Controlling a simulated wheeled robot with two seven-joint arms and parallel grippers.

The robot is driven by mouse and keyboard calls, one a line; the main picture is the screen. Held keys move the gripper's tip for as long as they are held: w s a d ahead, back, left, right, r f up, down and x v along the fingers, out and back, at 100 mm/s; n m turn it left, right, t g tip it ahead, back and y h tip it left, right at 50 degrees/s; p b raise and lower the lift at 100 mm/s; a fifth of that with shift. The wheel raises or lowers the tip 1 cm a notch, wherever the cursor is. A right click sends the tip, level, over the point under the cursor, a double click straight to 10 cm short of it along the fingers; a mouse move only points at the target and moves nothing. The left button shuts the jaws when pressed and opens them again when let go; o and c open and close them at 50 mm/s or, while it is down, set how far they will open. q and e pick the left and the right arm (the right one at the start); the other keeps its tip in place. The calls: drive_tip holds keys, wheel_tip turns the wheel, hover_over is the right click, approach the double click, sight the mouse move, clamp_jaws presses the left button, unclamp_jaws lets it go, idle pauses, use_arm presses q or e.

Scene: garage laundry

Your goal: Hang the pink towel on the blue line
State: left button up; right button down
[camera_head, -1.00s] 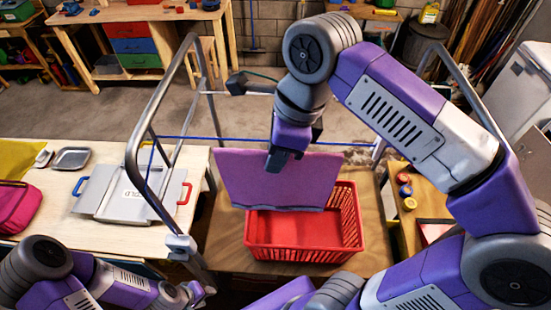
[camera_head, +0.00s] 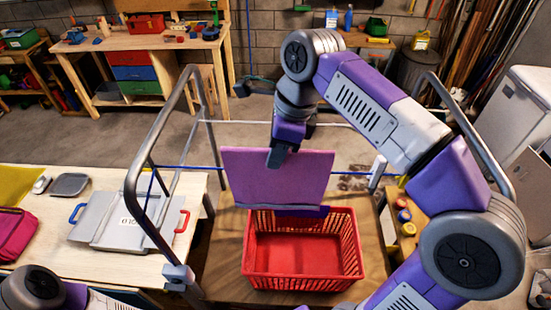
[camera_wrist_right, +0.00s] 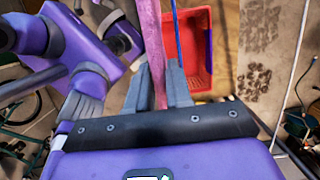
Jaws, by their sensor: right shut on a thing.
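The pink towel (camera_head: 265,182) hangs flat from my right gripper (camera_head: 278,158), which is shut on its top edge. The blue line (camera_head: 200,167) runs left to right and passes behind the towel. The towel's top edge appears above the line in the head view. In the right wrist view, the towel (camera_wrist_right: 152,45) is between the fingers of my right gripper (camera_wrist_right: 157,88), and the blue line (camera_wrist_right: 175,28) runs close along its right side. Whether they touch is unclear. My left arm shows only at the lower left; its gripper is not visible.
A red basket (camera_head: 303,285) stands below the towel on a brown surface (camera_head: 222,245). A grey metal rack frame (camera_head: 145,145) rises at the left of the line. A pale table (camera_head: 195,200) with a grey board (camera_head: 110,212) is at the left. Open floor lies behind.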

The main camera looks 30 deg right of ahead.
drive_tip(key=shift+w+d, duration=0.4)
drive_tip(key=shift+w, duration=0.25)
drive_tip(key=shift+w+d, duration=0.35)
drive_tip(key=shift+w, duration=0.25)
drive_tip(key=shift+f+b, duration=3.05)
drive_tip(key=shift+f, duration=1.15)
drive_tip(key=c, duration=1)
unclamp_jaws()
drive_tip(key=shift+o, duration=0.2)
drive_tip(key=p+v, duration=0.1)
drive_tip(key=v, duration=0.6)
drive_tip(key=shift+r+p, duration=0.25)
drive_tip(key=shift+p, duration=0.1)
